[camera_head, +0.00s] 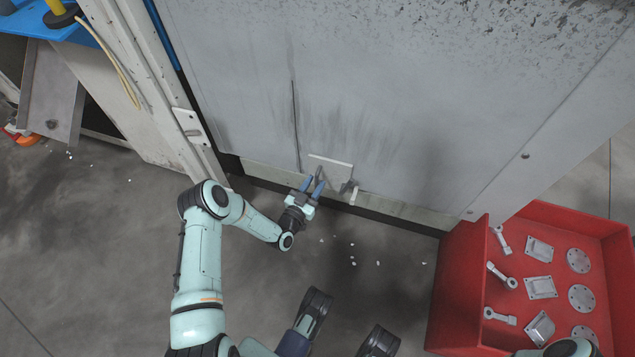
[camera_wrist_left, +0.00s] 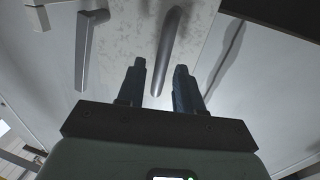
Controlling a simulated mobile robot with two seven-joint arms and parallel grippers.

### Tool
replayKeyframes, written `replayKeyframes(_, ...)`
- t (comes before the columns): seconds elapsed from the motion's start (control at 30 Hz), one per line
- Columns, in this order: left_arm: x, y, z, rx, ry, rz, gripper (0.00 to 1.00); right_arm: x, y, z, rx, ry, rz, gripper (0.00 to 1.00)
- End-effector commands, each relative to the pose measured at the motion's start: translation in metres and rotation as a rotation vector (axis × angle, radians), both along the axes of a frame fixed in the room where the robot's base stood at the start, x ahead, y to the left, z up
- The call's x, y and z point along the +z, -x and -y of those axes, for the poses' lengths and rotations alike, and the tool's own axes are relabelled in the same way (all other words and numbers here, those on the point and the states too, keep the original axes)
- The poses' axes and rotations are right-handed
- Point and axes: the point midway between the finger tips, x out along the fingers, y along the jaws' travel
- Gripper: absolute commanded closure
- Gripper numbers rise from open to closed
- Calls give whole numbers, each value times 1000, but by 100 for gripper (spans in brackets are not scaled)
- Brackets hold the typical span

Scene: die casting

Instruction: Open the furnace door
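The furnace door (camera_head: 400,110) is a large grey, scuffed panel and looks closed. Near its lower edge is a pale plate (camera_head: 330,160) with a small grey handle (camera_head: 319,172); an angled metal bracket (camera_head: 354,192) sits to the right. My left gripper (camera_head: 314,182) is at the handle, its two blue fingers apart. In the left wrist view, the bar-shaped handle (camera_wrist_left: 168,45) lies ahead of and between the fingertips (camera_wrist_left: 160,66), without clear contact. The bracket also shows there at upper left (camera_wrist_left: 85,45). My right gripper is not visible.
A red bin (camera_head: 455,290) with several metal castings stands at the lower right. A pale door-side post (camera_head: 150,80) with a metal latch plate (camera_head: 188,124) is at the left. Small white scraps lie on the otherwise open grey floor (camera_head: 380,240).

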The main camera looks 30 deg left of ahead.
Motion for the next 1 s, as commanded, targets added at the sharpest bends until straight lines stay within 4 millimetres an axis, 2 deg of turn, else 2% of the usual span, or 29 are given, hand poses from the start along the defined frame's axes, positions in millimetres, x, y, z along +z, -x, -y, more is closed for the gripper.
replayKeyframes(0.2,0,-17,0,-1,0,0,64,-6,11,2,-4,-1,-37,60)
replayKeyframes(0.47,0,-19,0,-1,1,0,64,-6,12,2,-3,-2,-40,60)
replayKeyframes(0.5,0,-19,0,-1,1,-1,68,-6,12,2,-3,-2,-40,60)
replayKeyframes(0.6,0,-19,0,-1,1,-1,100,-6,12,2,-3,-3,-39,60)
replayKeyframes(1.0,0,-14,0,-5,1,-2,100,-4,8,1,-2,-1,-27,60)
